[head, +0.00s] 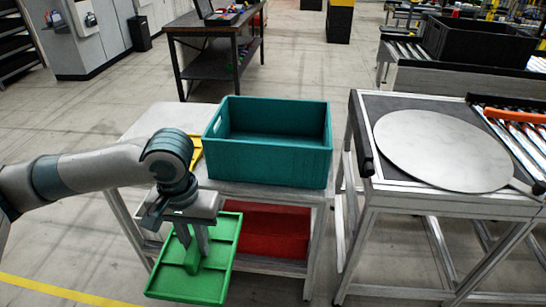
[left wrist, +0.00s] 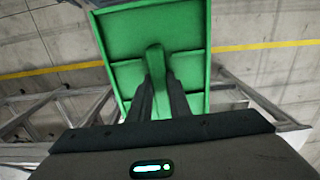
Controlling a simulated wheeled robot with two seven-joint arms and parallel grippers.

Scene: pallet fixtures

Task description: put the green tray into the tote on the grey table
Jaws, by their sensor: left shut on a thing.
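The green tray (head: 208,277) hangs in front of the grey table (head: 150,122), at the lower left of the head view. My left gripper (head: 196,262) is shut on the tray's middle divider. In the left wrist view the two fingers (left wrist: 163,98) close on that divider, and the tray (left wrist: 187,32) fills the top middle. The teal tote (head: 268,165) stands on the grey table, open at the top, to the upper right of the tray. The part of its inside that shows is empty. My right gripper is not in view.
A yellow tray (head: 197,150) lies on the table left of the tote, partly hidden by my arm. A red bin (head: 267,232) sits on the shelf below. A second table with a round grey plate (head: 441,150) stands at right.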

